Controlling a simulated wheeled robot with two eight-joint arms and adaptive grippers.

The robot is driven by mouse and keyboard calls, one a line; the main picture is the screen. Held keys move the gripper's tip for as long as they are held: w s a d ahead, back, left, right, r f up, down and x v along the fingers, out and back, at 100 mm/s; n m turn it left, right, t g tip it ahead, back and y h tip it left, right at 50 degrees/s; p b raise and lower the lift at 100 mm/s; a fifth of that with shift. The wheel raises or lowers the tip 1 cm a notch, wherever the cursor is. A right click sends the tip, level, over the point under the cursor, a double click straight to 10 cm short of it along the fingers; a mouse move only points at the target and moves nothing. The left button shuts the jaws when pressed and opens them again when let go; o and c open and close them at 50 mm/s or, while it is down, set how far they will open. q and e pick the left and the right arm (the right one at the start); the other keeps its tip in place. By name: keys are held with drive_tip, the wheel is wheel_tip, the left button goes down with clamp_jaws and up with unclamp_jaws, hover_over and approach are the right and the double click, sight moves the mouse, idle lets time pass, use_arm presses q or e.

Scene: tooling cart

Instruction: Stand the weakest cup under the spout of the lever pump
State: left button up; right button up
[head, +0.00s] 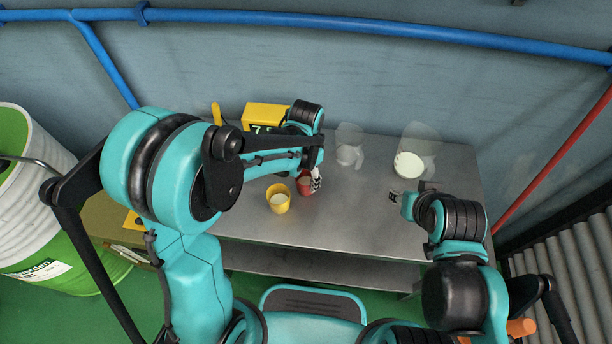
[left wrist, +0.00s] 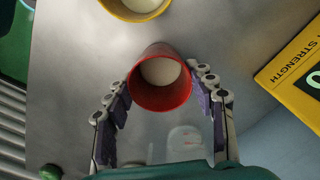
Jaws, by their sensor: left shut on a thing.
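A red cup (head: 304,187) with pale liquid stands on the metal top, and my left gripper (head: 315,178) is shut on it. In the left wrist view the red cup (left wrist: 160,101) sits between the two fingers (left wrist: 158,92). A yellow cup (head: 278,208), also with pale liquid, stands just left of it; its rim shows in the left wrist view (left wrist: 135,14). A yellow strength meter (head: 265,113) stands at the back, its reading partly hidden by my arm. I cannot make out the pump's spout; a yellow handle (head: 216,113) shows behind my left arm. My right gripper (head: 397,196) is over the right part; its opening is unclear.
A clear vessel (head: 349,140) and a larger clear vessel with white contents (head: 418,138) stand at the back. The metal top (head: 350,220) is bare in front and at the right. A green-white drum (head: 45,220) stands left, a roller conveyor (head: 590,260) right.

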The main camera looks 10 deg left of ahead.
use_arm(q)
drive_tip(key=shift+f, duration=0.2)
drive_tip(key=o, duration=1.2)
drive_tip(key=shift+r, duration=0.1)
